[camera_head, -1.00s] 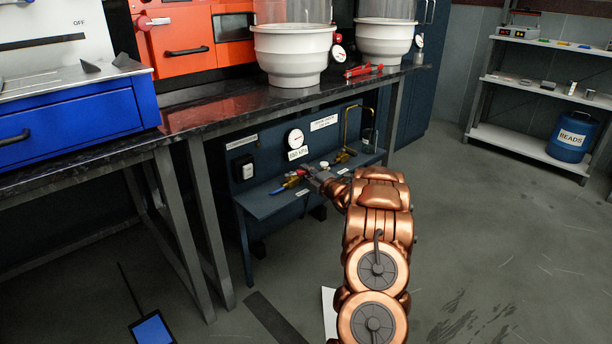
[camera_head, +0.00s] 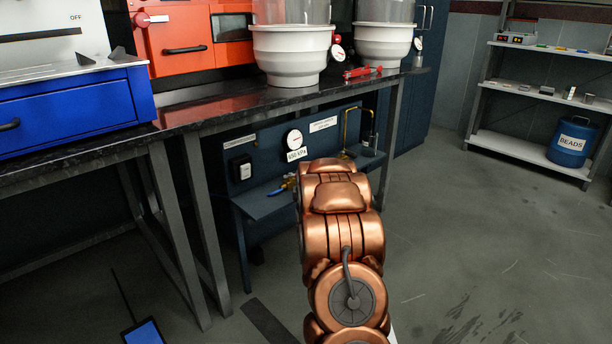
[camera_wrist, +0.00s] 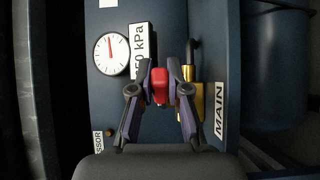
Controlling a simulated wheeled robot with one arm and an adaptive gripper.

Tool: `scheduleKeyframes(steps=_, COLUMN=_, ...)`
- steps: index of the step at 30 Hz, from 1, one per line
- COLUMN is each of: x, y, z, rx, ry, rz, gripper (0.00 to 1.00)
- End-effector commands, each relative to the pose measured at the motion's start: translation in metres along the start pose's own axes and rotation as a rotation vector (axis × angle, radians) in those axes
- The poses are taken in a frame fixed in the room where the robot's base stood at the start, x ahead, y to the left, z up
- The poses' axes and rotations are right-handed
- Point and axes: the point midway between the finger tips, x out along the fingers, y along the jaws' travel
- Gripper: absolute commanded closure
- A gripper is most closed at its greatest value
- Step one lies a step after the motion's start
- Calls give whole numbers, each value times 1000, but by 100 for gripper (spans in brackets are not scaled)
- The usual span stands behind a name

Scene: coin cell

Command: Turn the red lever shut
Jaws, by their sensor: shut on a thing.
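In the wrist view, the red lever (camera_wrist: 160,86) sits between the two fingertips of my gripper (camera_wrist: 160,80), which is shut on it. A brass valve body (camera_wrist: 190,100) stands just right of the lever, beside a label reading MAIN (camera_wrist: 219,110). In the head view my copper arm hides the gripper and the red lever.
A round gauge (camera_head: 294,139) with a kPa label is on the panel under the black bench top (camera_head: 220,112). The gauge also shows in the wrist view (camera_wrist: 111,54). A bent brass pipe (camera_head: 346,130) is at the panel's right. Floor to the right is clear.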

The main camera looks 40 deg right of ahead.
Motion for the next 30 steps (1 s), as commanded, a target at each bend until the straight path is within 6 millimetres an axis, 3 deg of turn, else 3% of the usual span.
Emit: scheduleKeyframes(steps=30, x=-21, y=2, z=-16, rx=-1, ry=-470, rz=-7, gripper=100)
